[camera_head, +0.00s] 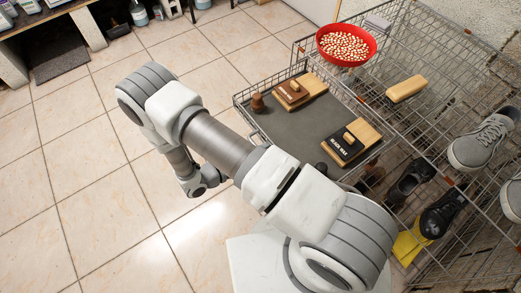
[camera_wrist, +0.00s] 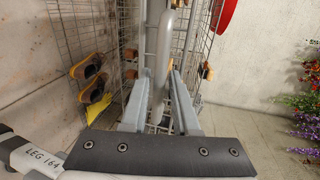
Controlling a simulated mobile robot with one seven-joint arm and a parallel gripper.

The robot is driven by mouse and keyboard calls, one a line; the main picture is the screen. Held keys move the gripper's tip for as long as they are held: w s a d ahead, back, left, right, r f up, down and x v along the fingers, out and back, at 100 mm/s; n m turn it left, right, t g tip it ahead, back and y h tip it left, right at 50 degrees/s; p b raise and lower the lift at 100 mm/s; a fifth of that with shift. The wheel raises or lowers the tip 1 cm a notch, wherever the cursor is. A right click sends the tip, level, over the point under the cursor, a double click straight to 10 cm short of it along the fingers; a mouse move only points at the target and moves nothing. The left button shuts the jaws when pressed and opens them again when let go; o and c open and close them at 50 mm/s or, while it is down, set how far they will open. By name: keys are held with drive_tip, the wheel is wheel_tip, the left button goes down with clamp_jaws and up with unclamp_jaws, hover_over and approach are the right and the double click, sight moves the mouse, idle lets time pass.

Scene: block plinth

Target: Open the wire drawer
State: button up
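The wire drawer (camera_head: 240,102) is the upper tray of the wire rack in the head view. It sticks out to the left of the rack frame, lined with a dark grey mat. It carries two wood-and-dark boxes (camera_head: 300,92) (camera_head: 350,143) and a small brown peg-like piece (camera_head: 257,102). My arm crosses in front of its lower left side and hides part of it. Contact with the drawer cannot be told.
A red bowl (camera_head: 346,45) of pale pieces and a wooden block (camera_head: 406,89) sit on the rack top. Tiled floor (camera_head: 60,190) at left is clear.

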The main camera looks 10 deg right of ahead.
drive_tip(key=shift+o, duration=1)
drive_tip(key=p+v, duration=0.1)
drive_tip(key=v, duration=1.6)
drive_tip(key=shift+a+p, duration=0.2)
drive_tip(key=shift+p, duration=0.2)
drive_tip(key=shift+s, duration=0.15)
